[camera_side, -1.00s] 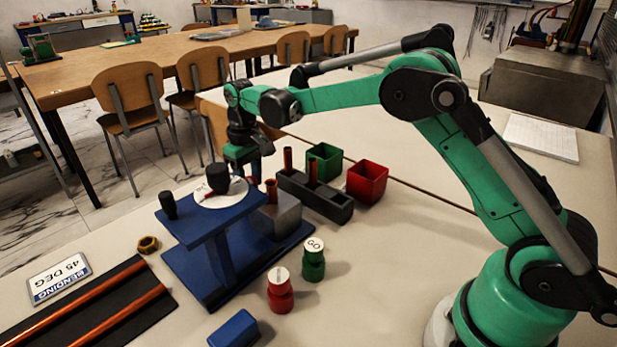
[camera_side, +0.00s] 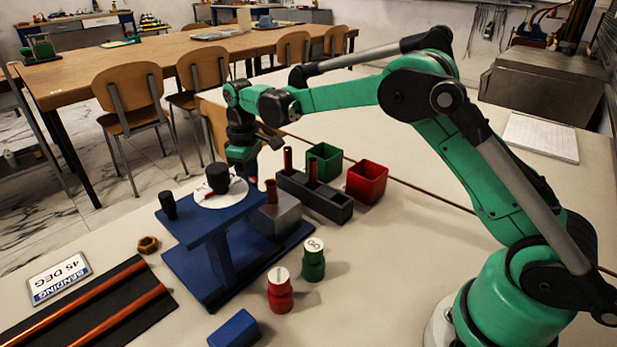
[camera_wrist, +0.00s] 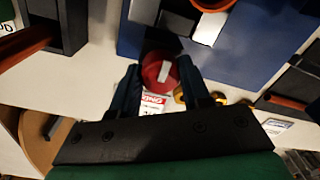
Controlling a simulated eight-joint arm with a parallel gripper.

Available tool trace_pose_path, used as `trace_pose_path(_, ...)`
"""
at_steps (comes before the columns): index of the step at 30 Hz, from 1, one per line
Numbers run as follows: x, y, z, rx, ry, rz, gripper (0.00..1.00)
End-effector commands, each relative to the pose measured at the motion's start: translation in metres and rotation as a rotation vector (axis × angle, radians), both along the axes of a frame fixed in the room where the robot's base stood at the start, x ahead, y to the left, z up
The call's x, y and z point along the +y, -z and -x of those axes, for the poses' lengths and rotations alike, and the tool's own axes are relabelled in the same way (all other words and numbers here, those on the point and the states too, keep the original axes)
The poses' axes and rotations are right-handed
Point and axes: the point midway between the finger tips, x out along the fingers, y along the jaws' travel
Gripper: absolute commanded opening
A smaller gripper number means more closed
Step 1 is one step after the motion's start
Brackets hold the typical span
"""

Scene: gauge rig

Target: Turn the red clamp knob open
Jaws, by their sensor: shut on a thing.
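The red clamp knob (camera_wrist: 151,72) is a round red disc with a pale bar across its face. In the wrist view it sits between the two dark fingers of my gripper (camera_wrist: 159,68), which are shut on it. In the side view my gripper (camera_side: 243,168) points down behind the blue bending rig (camera_side: 206,222), close to the white dial plate (camera_side: 212,201) and the grey block (camera_side: 281,220). The knob is hidden or too small to make out there.
A black knob-like cylinder (camera_side: 218,178) stands on the dial and a black pin (camera_side: 168,205) at the rig's left end. A dark rack (camera_side: 320,196) and green (camera_side: 323,160) and red (camera_side: 367,181) bins stand right of my gripper. Red (camera_side: 280,292) and green (camera_side: 313,262) gauges stand in front.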

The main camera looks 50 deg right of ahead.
Motion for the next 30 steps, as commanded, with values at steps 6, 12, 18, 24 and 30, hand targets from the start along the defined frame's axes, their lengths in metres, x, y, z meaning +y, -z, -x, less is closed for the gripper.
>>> trace_pose_path(6, 0.000, 0.000, -0.001, -0.004, 0.001, 0.000, 0.55)
trace_pose_path(12, 0.000, 0.000, 0.000, -0.002, 0.001, 0.000, 0.55)
trace_pose_path(18, 0.000, -0.009, -0.001, -0.002, 0.001, 0.000, 0.55)
trace_pose_path(24, -0.001, -0.039, -0.001, -0.002, 0.001, 0.000, 0.55)
trace_pose_path(30, -0.001, -0.055, -0.001, -0.003, 0.001, -0.001, 0.55)
